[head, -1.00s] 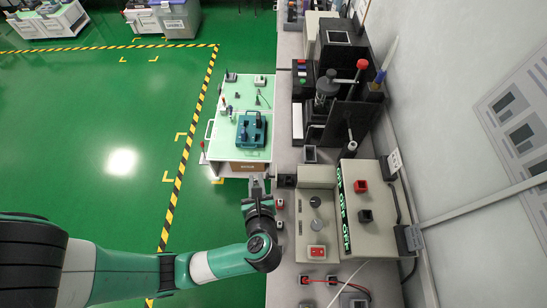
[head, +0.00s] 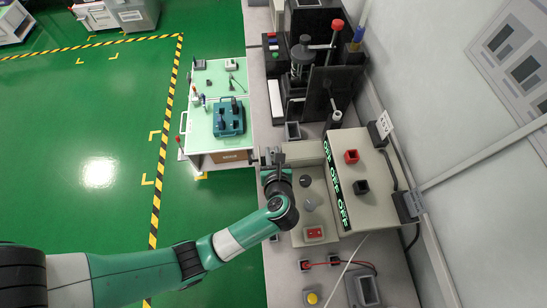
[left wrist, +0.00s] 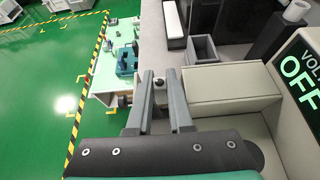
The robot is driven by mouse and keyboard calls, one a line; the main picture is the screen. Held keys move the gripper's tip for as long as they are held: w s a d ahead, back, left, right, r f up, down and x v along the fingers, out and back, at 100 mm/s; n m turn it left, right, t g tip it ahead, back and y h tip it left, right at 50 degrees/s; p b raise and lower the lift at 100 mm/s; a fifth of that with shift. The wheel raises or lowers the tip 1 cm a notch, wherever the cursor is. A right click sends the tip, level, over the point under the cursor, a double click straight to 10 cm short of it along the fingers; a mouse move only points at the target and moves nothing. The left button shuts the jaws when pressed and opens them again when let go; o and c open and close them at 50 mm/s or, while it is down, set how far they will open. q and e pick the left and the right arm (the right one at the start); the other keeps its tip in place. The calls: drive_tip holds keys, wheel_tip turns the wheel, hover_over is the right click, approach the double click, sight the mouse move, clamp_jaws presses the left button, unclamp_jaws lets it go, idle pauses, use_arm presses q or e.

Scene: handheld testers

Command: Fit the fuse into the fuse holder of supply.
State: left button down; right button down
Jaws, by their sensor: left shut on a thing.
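The supply is a beige unit (head: 322,218) on the bench, with knobs, a red switch and a raised box (head: 380,185) showing green "OFF" readouts. It also fills the right of the left wrist view (left wrist: 228,84). My left gripper (head: 275,155) is over the bench by the supply's far left corner. In the left wrist view my left gripper (left wrist: 159,74) is shut on a small piece with a dark round end (left wrist: 158,83), which seems to be the fuse. Most of it is hidden between the fingers. I cannot make out the fuse holder. My right gripper is out of view.
A green-topped cart (head: 215,85) with a teal tester (head: 229,117) stands left of the bench. A black press (head: 330,85) and a small open grey box (head: 293,131) are beyond the supply. A yellow button (head: 312,298) and cables lie nearer. Green floor is free at left.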

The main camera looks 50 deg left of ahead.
sight(273, 155)
use_arm(q)
drive_tip(key=shift+w+a+f+b, duration=0.15)
drive_tip(key=shift+w+a+f, duration=0.2)
drive_tip(key=shift+f, duration=0.2)
drive_tip(key=shift+w+a+f+b, duration=0.2)
drive_tip(key=shift+w+f, duration=0.1)
drive_tip(key=shift+f, duration=0.25)
drive_tip(key=f, duration=0.1)
drive_tip(key=f+b, duration=0.2)
drive_tip(key=f, duration=0.1)
drive_tip(key=shift+w+a, duration=0.3)
drive_tip(key=shift+f, duration=0.1)
drive_tip(key=c, duration=1.3)
unclamp_jaws()
drive_tip(key=shift+o, duration=1)
